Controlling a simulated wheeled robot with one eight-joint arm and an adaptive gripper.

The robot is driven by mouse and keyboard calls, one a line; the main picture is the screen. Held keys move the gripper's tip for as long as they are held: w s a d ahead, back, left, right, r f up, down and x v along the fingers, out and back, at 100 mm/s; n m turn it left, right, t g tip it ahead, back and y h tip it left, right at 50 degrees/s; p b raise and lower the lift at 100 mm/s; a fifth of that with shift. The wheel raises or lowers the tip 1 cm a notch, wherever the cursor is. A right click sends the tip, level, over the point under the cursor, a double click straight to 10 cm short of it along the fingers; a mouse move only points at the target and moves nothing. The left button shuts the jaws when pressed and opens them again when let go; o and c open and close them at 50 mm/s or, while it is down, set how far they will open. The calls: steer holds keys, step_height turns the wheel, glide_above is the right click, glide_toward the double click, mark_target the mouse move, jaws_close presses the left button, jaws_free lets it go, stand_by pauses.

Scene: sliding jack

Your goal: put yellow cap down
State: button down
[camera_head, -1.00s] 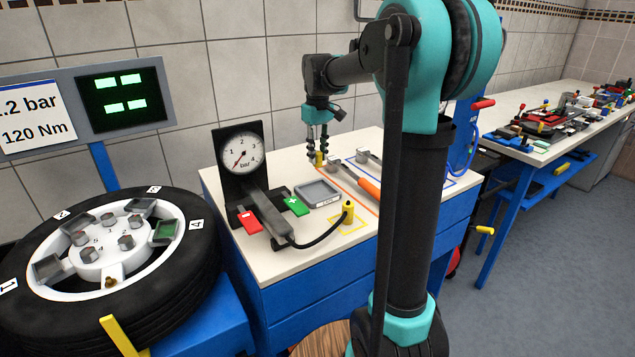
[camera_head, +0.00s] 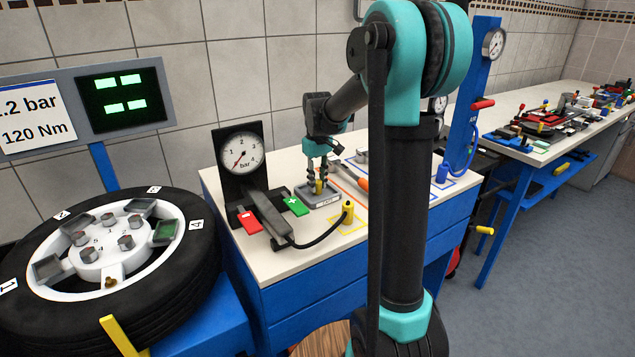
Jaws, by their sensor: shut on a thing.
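The yellow cap (camera_head: 318,187) is small and sits between the fingers of my gripper (camera_head: 318,182). My gripper points down and is shut on the cap. It is over the grey tray (camera_head: 322,201) on the white bench top. Whether the cap touches the tray floor I cannot tell. The fingers hide part of the tray.
A pressure gauge (camera_head: 240,153) with red (camera_head: 250,222) and green (camera_head: 295,206) pads stands left of the tray. A yellow hose end (camera_head: 347,212) stands in front. An orange-handled tool (camera_head: 362,184) lies to the right. The wheel (camera_head: 110,265) is at the left.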

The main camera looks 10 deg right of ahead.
mark_target(317, 181)
steer(key=shift+f, duration=0.1)
steer(key=c, duration=1.3)
jaws_free()
step_height(317, 181, up, 12)
steer(key=shift+r, duration=0.1)
